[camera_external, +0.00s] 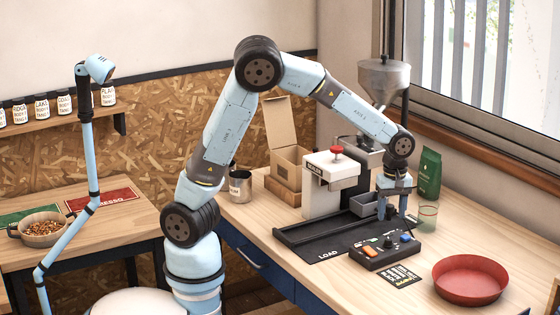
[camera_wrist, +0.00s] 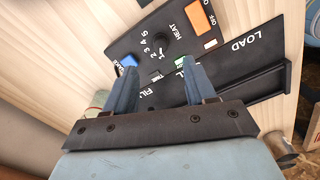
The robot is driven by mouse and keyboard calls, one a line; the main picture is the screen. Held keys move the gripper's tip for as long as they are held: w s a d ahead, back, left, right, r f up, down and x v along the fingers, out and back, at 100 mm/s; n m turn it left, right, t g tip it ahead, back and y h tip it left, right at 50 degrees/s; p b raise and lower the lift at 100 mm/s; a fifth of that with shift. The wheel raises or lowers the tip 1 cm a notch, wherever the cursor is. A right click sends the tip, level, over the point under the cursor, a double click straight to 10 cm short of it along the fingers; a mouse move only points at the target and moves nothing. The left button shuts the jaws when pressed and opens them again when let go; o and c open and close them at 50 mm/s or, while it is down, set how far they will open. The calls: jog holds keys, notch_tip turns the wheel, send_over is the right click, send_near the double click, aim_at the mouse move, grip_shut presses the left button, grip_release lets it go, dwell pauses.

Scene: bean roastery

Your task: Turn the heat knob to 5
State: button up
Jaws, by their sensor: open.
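The control panel (camera_external: 385,252) is a black box on the wooden bench. In the wrist view, its black heat knob (camera_wrist: 161,40) sits beside the printed word HEAT and a row of digits from 1 to 5. The knob also shows in the external view (camera_external: 388,242). My gripper (camera_external: 394,213) is above the panel's far side, pointing down. In the wrist view, my gripper (camera_wrist: 157,66) has its two blue fingers apart with nothing held between them. The knob lies beyond the fingertips, apart from them.
The panel carries an orange switch (camera_wrist: 201,15) and a blue button (camera_external: 406,238). The white machine (camera_external: 325,185) and grey bin (camera_external: 363,204) stand left of my gripper. A glass (camera_external: 428,217) is close on the right. A red bowl (camera_external: 470,280) is in front right.

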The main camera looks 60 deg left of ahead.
aim_at(391, 240)
notch_tip(391, 240, down, 9)
jog(key=shift+r, duration=0.1)
dwell(0.3)
jog(key=shift+c, duration=0.3)
grip_shut()
